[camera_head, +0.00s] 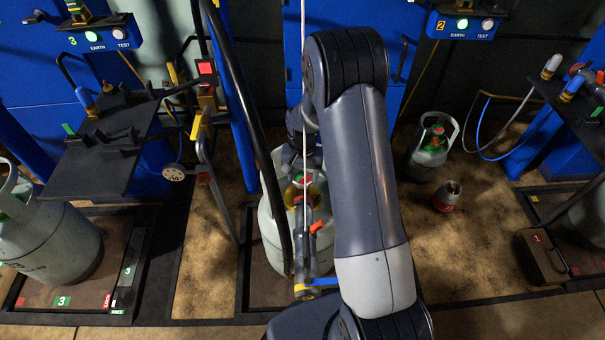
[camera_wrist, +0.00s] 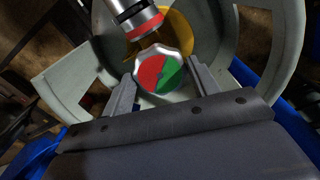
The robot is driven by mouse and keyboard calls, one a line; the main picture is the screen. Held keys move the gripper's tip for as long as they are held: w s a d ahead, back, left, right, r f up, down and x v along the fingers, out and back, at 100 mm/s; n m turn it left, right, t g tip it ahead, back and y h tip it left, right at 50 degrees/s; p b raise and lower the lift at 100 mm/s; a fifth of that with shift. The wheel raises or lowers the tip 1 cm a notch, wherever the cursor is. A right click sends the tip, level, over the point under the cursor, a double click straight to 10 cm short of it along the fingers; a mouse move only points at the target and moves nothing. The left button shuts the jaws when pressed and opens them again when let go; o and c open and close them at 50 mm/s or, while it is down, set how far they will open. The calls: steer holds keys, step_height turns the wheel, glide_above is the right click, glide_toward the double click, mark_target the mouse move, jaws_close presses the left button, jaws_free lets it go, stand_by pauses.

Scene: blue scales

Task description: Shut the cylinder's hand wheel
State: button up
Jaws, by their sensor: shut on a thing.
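The grey gas cylinder (camera_head: 270,235) stands upright in the middle of the head view, partly hidden by my arm. Its hand wheel (camera_wrist: 160,72), with red and green halves, sits inside the pale collar (camera_wrist: 65,85) in the wrist view. My gripper (camera_wrist: 163,80) is shut on the hand wheel, one finger at each side of the rim. In the head view a small red and green bit of the wheel (camera_head: 302,179) shows beside my arm, and my gripper is mostly hidden there.
A silver and black coupling with a red ring (camera_wrist: 138,18) sits close beside the wheel. A black hose (camera_head: 240,95) hangs down left of the cylinder. Other cylinders stand left (camera_head: 50,240) and right (camera_head: 430,150), with a small one (camera_head: 448,198) on the floor.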

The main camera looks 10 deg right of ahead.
mark_target(303, 178)
steer(key=m, duration=0.4)
steer(key=shift+m, duration=0.3)
steer(key=m, duration=0.4)
steer(key=shift+m, duration=0.3)
steer(key=o, duration=1)
step_height(303, 178, up, 11)
steer(key=p, duration=0.2)
steer(key=shift+f, duration=0.15)
